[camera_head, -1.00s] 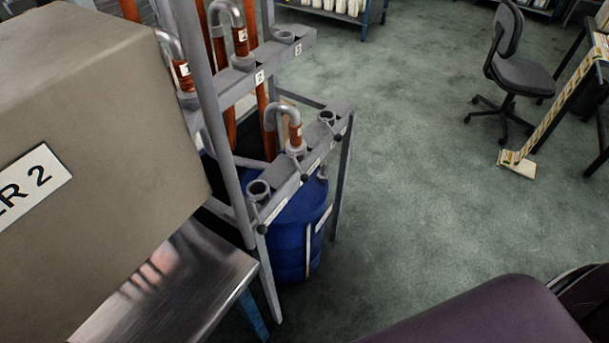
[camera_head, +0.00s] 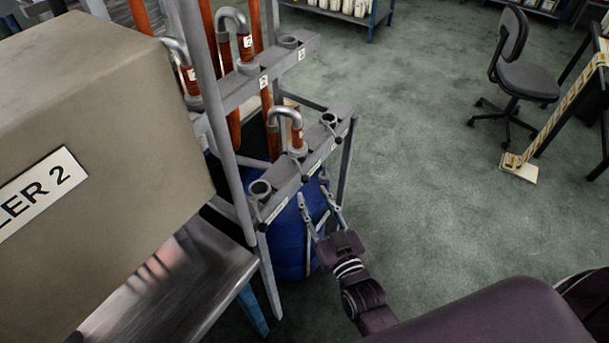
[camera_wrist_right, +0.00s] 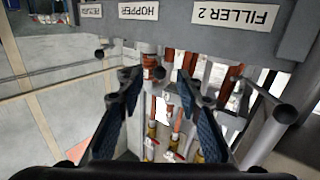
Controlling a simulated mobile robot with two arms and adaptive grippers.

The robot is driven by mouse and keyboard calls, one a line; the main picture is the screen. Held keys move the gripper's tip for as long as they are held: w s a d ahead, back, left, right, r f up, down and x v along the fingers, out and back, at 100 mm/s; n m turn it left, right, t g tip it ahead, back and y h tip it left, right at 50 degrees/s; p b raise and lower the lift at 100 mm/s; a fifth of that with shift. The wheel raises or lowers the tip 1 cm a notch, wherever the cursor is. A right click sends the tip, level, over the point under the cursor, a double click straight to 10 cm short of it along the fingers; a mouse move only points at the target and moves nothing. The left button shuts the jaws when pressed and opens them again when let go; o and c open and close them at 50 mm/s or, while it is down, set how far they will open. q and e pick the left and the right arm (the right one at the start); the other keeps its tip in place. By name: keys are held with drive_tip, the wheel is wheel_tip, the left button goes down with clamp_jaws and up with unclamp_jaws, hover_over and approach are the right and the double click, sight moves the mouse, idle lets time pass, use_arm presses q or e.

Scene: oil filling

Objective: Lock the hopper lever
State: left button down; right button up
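The rack (camera_head: 330,131) has a lower grey rail with several sockets and small dark-knobbed levers on its front. A lever with a dark round knob (camera_head: 304,178) sits below the middle socket, which holds a curved hose end (camera_head: 287,117). In the right wrist view a knob (camera_wrist_right: 156,73) lies between the fingertips, near the upside-down HOPPER label (camera_wrist_right: 138,11); its contact with them cannot be told. My right gripper (camera_head: 315,199) is open in front of the rail; its spread fingers also show in the wrist view (camera_wrist_right: 157,88). My left gripper is not in view.
A blue drum (camera_head: 288,238) stands under the rail. A large beige box (camera_head: 95,110) over a metal table (camera_head: 170,285) fills the left. An office chair (camera_head: 520,70) stands far right. The floor right of the rack is free.

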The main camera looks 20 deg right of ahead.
sight(304, 176)
drive_tip(key=w+p, duration=0.1)
drive_tip(key=w, duration=0.7)
drive_tip(key=shift+a+r, duration=0.1)
drive_tip(key=shift+a, duration=0.05)
clamp_jaws()
idle(0.3)
